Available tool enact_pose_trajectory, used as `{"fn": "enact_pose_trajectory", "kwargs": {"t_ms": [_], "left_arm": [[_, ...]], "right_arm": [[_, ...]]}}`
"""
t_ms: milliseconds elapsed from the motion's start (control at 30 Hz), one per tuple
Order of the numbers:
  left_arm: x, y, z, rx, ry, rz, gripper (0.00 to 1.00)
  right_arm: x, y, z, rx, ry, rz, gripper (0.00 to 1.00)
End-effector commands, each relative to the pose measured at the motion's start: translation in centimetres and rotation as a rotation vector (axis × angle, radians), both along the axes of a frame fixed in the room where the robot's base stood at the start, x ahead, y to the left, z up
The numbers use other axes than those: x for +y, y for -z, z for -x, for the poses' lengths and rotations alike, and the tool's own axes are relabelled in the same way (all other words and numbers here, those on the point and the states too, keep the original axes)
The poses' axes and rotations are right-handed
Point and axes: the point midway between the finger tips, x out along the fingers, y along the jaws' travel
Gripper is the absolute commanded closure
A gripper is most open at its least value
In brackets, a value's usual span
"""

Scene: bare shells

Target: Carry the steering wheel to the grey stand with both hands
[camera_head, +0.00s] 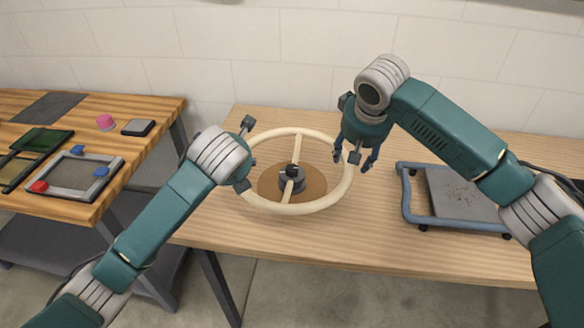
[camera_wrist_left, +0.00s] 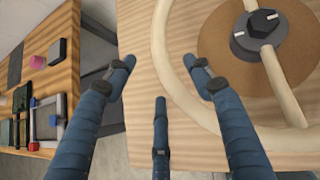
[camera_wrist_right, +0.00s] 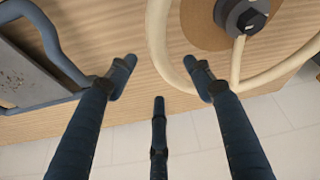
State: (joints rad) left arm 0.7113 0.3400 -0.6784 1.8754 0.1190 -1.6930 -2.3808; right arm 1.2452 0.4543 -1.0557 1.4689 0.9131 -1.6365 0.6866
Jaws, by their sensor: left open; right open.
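The cream steering wheel (camera_head: 290,209) lies flat over a round brown disc (camera_head: 312,184) on the middle wooden table, with a dark hub (camera_head: 291,181) at its centre. My left gripper (camera_head: 246,155) is open at the wheel's left rim. In the left wrist view the rim (camera_wrist_left: 162,45) passes by the right-hand finger. My right gripper (camera_head: 353,160) is open above the right rim. In the right wrist view the rim (camera_wrist_right: 155,40) runs between the spread fingers. Neither gripper is closed on it. I cannot tell whether any finger touches the rim. No separate grey stand is clearly visible.
A blue-framed cart with a grey plate (camera_head: 462,200) stands on the table's right, partly behind my right arm. The left table holds a grey frame tray (camera_head: 72,190), a pink piece (camera_head: 105,122) and a dark box (camera_head: 138,127). A gap separates the tables; a wall stands behind.

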Motion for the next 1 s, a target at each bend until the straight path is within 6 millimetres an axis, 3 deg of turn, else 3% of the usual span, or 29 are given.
{"fn": "enact_pose_trajectory", "kwargs": {"t_ms": [100,333,800,1000], "left_arm": [[0.3,1.7,-1.6,0.003,-0.002,0.000,0.47],[0.7,4.0,-3.9,0.002,-0.001,0.001,0.47],[0.9,4.8,-4.7,-0.001,0.000,0.000,0.47],[0.9,4.8,-4.7,-0.001,0.000,0.000,0.85]], "right_arm": [[0.0,2.2,-0.8,0.002,0.001,0.001,0.48],[-0.1,5.2,-2.1,0.002,0.000,0.000,0.48],[-0.1,6.3,-2.6,0.000,-0.001,0.000,0.48],[-0.1,6.3,-2.6,0.000,-0.001,0.000,0.86]]}}
